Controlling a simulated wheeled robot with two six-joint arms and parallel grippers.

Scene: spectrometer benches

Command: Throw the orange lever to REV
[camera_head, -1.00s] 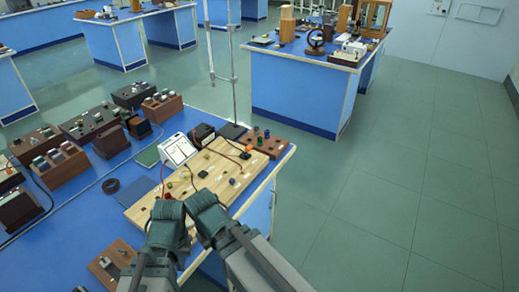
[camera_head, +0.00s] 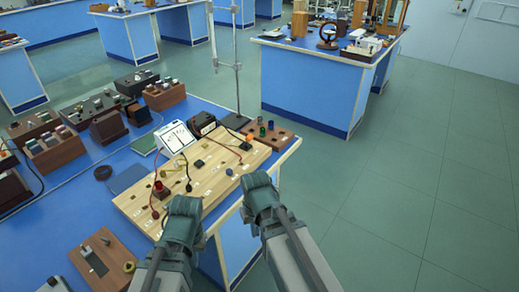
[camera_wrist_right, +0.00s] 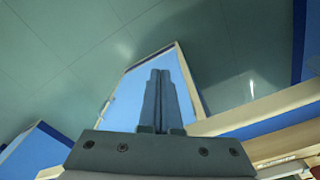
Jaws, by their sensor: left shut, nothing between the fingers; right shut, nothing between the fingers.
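The pale wooden circuit board (camera_head: 215,178) lies along the right edge of the blue bench, with knobs, posts and wires on it. A small orange part (camera_head: 247,145) shows at its far right end. It is too small to tell if it is the lever or which way it is set. My left gripper (camera_head: 183,205) is at the board's near edge, seen from behind, and is shut and empty. My right gripper (camera_head: 257,184) is beyond the bench's right edge, right of the board. In the right wrist view its fingers (camera_wrist_right: 161,98) are shut with nothing between them.
A white meter (camera_head: 175,138) and a black box (camera_head: 203,124) stand behind the board. A stand (camera_head: 236,120) rises near them. A brown block with coloured knobs (camera_head: 268,134) sits at the far corner. A wooden switch board (camera_head: 105,262) lies at front left. Open floor lies right.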

